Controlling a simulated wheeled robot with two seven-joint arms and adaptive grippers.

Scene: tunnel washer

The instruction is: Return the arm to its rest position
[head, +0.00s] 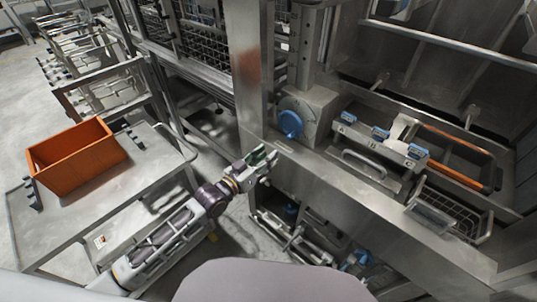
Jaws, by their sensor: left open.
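My left arm comes in from the lower left and reaches toward the middle of the head view. My left gripper (266,163) is open, and nothing shows between its fingers. It is beside the front metal face of the washer (330,190), below the blue round knob (290,123). I cannot tell whether it touches the metal. My right arm and gripper are not in view.
An orange bin (78,157) stands on a metal cart (130,190) at the left. The washer's open bay at the right holds a handled tray, blue clips (380,133) and a wire basket (447,214). Bare floor (225,240) shows between cart and washer.

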